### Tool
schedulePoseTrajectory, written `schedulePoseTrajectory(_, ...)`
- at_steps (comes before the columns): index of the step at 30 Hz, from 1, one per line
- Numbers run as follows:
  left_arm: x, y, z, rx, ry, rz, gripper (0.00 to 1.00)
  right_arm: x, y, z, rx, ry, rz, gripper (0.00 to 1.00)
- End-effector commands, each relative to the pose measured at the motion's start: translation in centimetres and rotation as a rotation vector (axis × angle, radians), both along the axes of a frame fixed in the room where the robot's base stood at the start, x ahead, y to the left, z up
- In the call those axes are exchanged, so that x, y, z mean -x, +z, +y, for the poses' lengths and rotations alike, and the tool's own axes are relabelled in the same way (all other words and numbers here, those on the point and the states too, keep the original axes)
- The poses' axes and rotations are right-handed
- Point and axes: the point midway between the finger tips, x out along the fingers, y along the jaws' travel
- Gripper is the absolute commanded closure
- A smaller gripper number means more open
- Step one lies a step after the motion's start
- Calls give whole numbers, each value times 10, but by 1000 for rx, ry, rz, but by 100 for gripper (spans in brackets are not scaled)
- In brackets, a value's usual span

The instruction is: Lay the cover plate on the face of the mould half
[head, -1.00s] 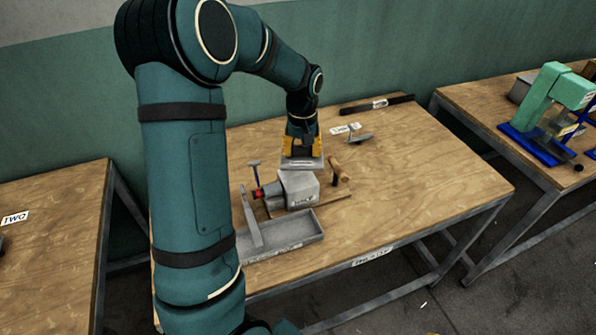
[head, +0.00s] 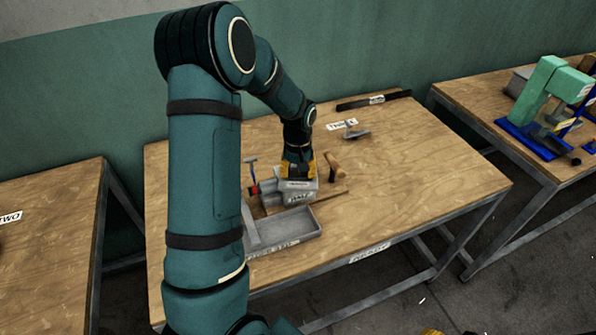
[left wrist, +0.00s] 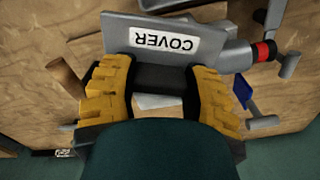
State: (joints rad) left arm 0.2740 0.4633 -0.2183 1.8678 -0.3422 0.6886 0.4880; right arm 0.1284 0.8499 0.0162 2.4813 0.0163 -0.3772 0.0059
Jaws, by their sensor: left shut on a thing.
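The cover plate is a grey plate with a white COVER label; in the left wrist view the cover plate (left wrist: 122,32) sits between the yellow fingers of my left gripper (left wrist: 163,80). In the head view my left gripper (head: 297,172) points down, shut on the plate, right over the grey mould half (head: 304,197) on the middle table. The plate is at the top of the block; whether it touches the face I cannot tell. The gripper hides part of the block. Only a yellow sliver at the head view's bottom edge (head: 432,332) appears to be my right gripper.
A grey tray (head: 300,226) lies in front of the block. A small grey piece (head: 356,135) and a dark bar (head: 373,101) lie behind. The table's right side is clear.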

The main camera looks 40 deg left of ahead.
Motion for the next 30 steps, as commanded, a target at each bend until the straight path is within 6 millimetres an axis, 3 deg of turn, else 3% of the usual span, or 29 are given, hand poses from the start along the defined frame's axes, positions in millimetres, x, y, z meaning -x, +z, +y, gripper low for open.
schedulePoseTrajectory(5, 0, -3, 0, -1, 0, -1, 95, 0, -3, 0, 0, 0, 1, 56)
schedulePoseTrajectory(6, 0, -3, 0, 0, 0, 0, 39, 0, -3, 0, 0, 0, 1, 56)
schedulePoseTrajectory(8, 0, -3, 0, 1, 0, 1, 22, 1, -2, 0, 0, 0, 1, 56)
schedulePoseTrajectory(20, 0, 7, 0, 0, 0, -1, 22, 0, 1, 0, 0, 0, 0, 56)
schedulePoseTrajectory(30, -1, 74, 0, -1, 0, -4, 22, 0, 9, 0, -2, 0, 0, 56)
